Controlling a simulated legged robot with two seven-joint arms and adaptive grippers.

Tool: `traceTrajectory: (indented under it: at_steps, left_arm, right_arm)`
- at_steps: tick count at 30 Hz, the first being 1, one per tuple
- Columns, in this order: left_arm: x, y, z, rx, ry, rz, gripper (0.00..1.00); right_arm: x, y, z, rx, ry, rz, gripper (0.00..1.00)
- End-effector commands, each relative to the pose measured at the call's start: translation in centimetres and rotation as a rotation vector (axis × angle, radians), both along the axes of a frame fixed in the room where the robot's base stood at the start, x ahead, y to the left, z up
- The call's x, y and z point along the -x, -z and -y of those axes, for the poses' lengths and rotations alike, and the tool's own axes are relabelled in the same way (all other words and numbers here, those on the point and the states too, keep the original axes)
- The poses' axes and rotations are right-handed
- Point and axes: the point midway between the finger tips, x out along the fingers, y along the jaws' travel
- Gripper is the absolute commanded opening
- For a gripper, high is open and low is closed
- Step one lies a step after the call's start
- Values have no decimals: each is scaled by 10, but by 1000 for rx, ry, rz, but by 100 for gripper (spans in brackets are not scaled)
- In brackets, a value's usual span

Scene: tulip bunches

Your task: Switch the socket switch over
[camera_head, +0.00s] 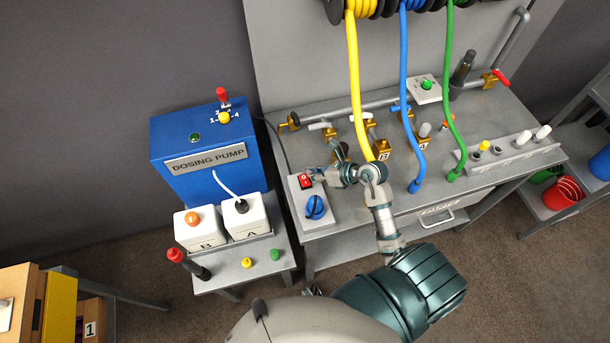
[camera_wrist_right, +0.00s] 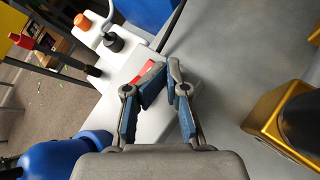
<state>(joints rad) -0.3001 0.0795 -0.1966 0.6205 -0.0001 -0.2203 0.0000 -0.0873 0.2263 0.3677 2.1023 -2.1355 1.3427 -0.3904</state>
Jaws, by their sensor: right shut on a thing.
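The socket box (camera_head: 313,215) is a pale panel on the left end of the grey bench, with a red rocker switch (camera_head: 305,181) at its top and a blue round socket (camera_head: 315,207) below. My right gripper (camera_head: 318,176) is at the switch, coming from the right. In the right wrist view its fingertips (camera_wrist_right: 167,70) are close together and shut at the red switch (camera_wrist_right: 145,72), which is partly hidden behind a finger. How the tips touch it is hard to see. The blue socket (camera_wrist_right: 65,157) shows at lower left there.
A blue dosing pump (camera_head: 205,155) and white bottles B (camera_head: 200,232) and A (camera_head: 246,220) stand left of the socket box. Brass valves (camera_head: 381,148) and hanging yellow, blue (camera_head: 404,100) and green hoses stand to the right. The bench front is mostly clear.

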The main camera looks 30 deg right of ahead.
Motion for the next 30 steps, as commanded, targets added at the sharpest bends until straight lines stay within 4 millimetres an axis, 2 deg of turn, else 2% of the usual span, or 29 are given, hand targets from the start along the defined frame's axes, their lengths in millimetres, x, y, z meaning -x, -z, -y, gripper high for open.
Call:
traceTrajectory:
  at_steps: [4,16,24,30]
  left_arm:
    - [0,0,10,12,3,-1,40]
    - [-1,-11,1,1,5,2,40]
    - [-3,-25,1,1,3,5,40]
    - [-3,-27,1,0,2,5,40]
  right_arm:
    - [1,2,-1,-2,-4,-5,0]
    - [4,-8,-7,-3,-5,-7,0]
    - [7,-22,-18,0,-4,-3,0]
    - [8,-23,-19,0,0,-4,0]
